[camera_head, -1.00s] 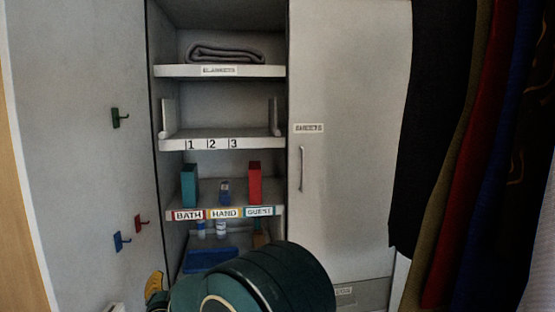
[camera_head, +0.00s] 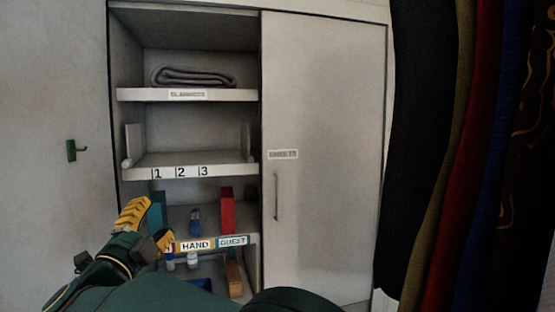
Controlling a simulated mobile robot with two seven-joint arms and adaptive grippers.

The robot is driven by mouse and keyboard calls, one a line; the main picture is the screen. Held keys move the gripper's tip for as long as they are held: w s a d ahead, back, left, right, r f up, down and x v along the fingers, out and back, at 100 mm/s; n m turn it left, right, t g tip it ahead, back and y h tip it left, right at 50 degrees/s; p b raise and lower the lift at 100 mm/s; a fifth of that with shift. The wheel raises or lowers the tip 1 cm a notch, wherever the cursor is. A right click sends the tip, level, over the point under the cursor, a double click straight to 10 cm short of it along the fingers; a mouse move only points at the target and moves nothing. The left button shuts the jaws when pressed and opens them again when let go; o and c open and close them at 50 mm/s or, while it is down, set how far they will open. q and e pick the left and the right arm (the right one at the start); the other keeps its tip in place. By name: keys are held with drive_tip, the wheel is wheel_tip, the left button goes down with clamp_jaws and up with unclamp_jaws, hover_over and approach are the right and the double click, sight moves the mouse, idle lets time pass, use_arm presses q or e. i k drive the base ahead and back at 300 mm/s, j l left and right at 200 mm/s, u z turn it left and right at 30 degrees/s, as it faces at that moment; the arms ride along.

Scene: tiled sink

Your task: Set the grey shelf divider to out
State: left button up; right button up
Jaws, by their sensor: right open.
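The shelf marked 1, 2, 3 (camera_head: 220,170) holds two upright dividers, one at each end. The right one, a grey divider (camera_head: 246,141), stands by the right wall of the cabinet. The left one, a paler divider (camera_head: 134,144), stands at the left end near the 1. I cannot tell from the view how far either is pulled out. My right gripper (camera_head: 158,221) has yellow fingers, spread apart and empty. It is below the 1-2-3 shelf, in front of the left end of the labelled shelf below, and covers the BATH label. My left gripper is not in view.
The lower shelf (camera_head: 245,239) holds a teal box (camera_head: 157,212), a small blue item (camera_head: 195,219) and a red box (camera_head: 227,208). A folded blanket (camera_head: 194,76) lies on top. The closed SHEETS door (camera_head: 325,150) is right; hanging cloths (camera_head: 465,170) are far right. A green hook (camera_head: 72,150) is left.

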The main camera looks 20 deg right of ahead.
sight(244, 127)
drive_tip(key=i+j+z, duration=0.2)
drive_tip(key=i, duration=0.15)
drive_tip(key=i+z, duration=0.25)
drive_tip(key=i, duration=0.15)
drive_tip(key=i+j+z, duration=0.2)
drive_tip(key=i+j, duration=0.05)
drive_tip(key=i, duration=0.1)
